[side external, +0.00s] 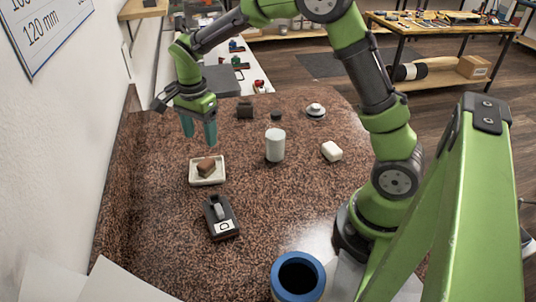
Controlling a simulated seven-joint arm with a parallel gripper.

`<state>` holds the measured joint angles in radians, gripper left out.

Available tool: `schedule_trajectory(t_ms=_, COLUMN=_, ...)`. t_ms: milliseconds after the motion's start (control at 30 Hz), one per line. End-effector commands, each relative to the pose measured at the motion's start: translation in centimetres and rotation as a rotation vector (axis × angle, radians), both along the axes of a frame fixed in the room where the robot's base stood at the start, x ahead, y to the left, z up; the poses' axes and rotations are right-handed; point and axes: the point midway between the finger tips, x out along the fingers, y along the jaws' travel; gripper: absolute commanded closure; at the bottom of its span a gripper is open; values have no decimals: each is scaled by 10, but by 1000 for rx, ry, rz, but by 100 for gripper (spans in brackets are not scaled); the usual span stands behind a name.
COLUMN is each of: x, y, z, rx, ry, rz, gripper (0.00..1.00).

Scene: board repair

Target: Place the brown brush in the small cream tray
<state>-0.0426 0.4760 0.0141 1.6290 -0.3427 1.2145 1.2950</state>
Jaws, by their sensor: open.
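A small cream tray (194,179) sits on the brown speckled counter, left of centre. A brown block-like thing, which looks like the brown brush (206,166), lies tilted in the tray, partly resting against its inside. My gripper (199,135) hangs above and just behind the tray with its teal fingers pointing down. It is open and empty, apart from the brush.
A white cylinder (275,146) and a white block (332,151) stand right of the tray. A black tape dispenser (221,217) lies in front of it. A blue-rimmed pot (298,278) is at the front. Small dark items (245,110) lie behind. A wall borders the left.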

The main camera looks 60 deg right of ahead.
Motion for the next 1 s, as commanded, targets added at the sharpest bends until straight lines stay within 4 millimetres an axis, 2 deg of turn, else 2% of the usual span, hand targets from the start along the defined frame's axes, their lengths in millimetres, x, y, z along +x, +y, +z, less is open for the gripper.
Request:
schedule_trajectory(t_ms=167, x=-2, y=0, z=18, rx=2, ry=-7, rz=10, gripper=34)
schedule_trajectory(t_ms=267, x=-11, y=0, z=34, rx=12, ry=-39, rz=69, gripper=34)
schedule_trajectory(t_ms=333, x=-24, y=1, z=53, rx=22, ry=-84, rz=149, gripper=34)
schedule_trajectory(t_ms=500, x=-75, y=2, z=101, rx=25, ry=-240, rz=432, gripper=34)
schedule_trajectory(t_ms=633, x=-119, y=4, z=124, rx=-11, ry=-371, rz=660, gripper=34)
schedule_trajectory(t_ms=800, x=-171, y=7, z=135, rx=-99, ry=-525, rz=928, gripper=34)
schedule_trajectory(t_ms=900, x=-192, y=8, z=134, rx=-156, ry=-590, rz=1043, gripper=34)
schedule_trajectory(t_ms=1000, x=-205, y=8, z=132, rx=-199, ry=-630, rz=1120, gripper=34)
